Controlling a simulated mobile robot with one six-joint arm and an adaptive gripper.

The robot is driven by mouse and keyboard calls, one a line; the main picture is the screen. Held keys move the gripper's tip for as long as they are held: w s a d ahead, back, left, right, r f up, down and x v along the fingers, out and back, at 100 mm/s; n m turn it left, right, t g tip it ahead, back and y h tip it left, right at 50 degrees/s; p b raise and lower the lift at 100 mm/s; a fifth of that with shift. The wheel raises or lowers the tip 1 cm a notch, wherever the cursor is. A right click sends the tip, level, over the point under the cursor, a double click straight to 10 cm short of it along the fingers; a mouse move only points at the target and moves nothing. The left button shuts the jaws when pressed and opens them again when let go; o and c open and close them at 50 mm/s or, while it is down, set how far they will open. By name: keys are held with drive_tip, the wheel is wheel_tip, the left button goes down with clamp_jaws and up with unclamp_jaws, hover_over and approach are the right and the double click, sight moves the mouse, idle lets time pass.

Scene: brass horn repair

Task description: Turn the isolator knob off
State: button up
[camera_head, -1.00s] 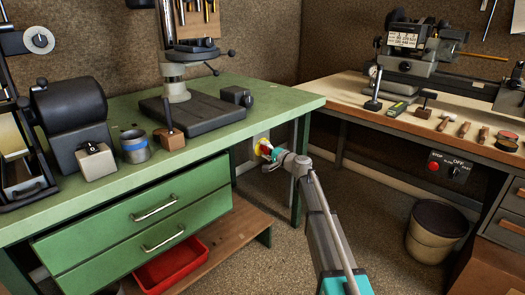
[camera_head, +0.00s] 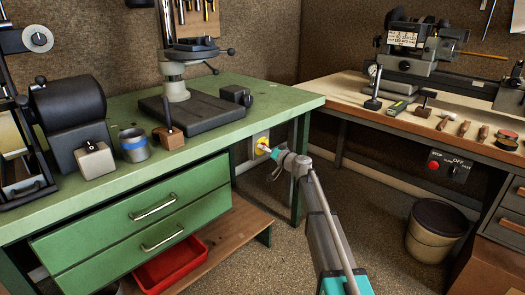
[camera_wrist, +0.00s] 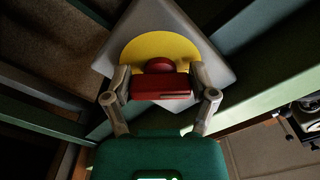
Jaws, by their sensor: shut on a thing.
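The isolator's red knob (camera_wrist: 160,88) shows in the wrist view as a horizontal bar with a round hub above it. It sits on a yellow disc (camera_wrist: 160,48) on a grey plate (camera_wrist: 205,40), which looks tilted in this view. My gripper (camera_wrist: 160,82) has a finger at each end of the bar and is shut on it. In the head view the yellow disc (camera_head: 261,142) is below the green bench's right end, and my gripper (camera_head: 266,150) reaches it from the right. The knob is mostly hidden there.
The green bench (camera_head: 285,98) with drawers (camera_head: 150,208) stands left of my arm, with a wooden shelf (camera_head: 228,228) low beneath. A bench leg (camera_head: 300,165) is close to the isolator. A separate red-button switch box (camera_head: 448,167) hangs under the right bench. A bin (camera_head: 436,232) stands right.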

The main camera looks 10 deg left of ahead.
drive_tip(key=shift+d, duration=0.25)
drive_tip(key=o, duration=1)
drive_tip(key=shift+o, duration=0.2)
drive_tip(key=shift+a, duration=0.1)
drive_tip(key=v, duration=1.2)
